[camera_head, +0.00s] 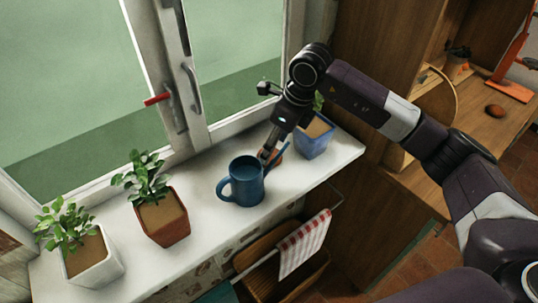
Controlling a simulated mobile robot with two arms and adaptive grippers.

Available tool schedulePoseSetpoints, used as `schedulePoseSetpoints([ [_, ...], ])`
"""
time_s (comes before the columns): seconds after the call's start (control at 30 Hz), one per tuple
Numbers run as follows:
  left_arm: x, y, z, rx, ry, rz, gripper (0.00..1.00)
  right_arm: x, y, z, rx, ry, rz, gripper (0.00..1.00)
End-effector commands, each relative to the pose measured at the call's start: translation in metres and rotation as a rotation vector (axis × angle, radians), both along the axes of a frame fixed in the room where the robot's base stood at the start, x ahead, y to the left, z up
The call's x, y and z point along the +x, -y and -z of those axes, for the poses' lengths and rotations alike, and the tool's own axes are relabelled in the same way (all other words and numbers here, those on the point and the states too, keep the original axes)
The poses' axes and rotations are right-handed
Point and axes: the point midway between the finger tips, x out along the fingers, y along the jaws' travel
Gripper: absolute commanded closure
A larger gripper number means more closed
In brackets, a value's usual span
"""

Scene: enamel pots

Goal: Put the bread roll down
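A small brown rounded object (495,111), which looks like the bread roll, lies on the wooden surface at the upper right. It is well apart from my gripper. Whether the fingers are open or shut on anything is too small to tell. My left gripper is not in view.
On the white sill (120,214) stand plants in a white pot (95,262), a red-brown pot (163,220) and a blue pot (314,139). A checked towel (303,243) hangs below the sill. An orange stand (512,86) is near the brown object.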

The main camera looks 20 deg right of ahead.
Motion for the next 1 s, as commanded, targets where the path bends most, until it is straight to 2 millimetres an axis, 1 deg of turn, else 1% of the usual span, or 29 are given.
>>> schedulePoseSetpoints([
  [0.03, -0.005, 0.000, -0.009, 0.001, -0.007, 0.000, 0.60, 0.000, -0.001, 0.005, 0.000, -0.006, 0.001, 0.40],
  [0.1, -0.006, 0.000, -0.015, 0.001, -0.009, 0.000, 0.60, 0.002, -0.001, 0.016, 0.000, -0.007, 0.001, 0.40],
  [0.23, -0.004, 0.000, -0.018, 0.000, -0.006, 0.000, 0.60, 0.007, -0.005, 0.033, 0.001, -0.004, 0.000, 0.40],
  [0.33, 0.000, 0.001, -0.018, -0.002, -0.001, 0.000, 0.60, 0.008, -0.006, 0.038, 0.001, -0.002, -0.001, 0.40],
  [0.53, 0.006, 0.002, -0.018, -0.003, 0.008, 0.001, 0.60, 0.008, -0.006, 0.039, 0.001, -0.001, 0.000, 0.40],
  [0.87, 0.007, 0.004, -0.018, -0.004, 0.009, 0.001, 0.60, 0.008, -0.006, 0.038, 0.001, -0.001, 0.000, 0.76],
  [1.0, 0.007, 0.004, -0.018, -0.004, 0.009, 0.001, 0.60, 0.008, -0.006, 0.038, 0.001, -0.001, 0.000, 0.76],
])
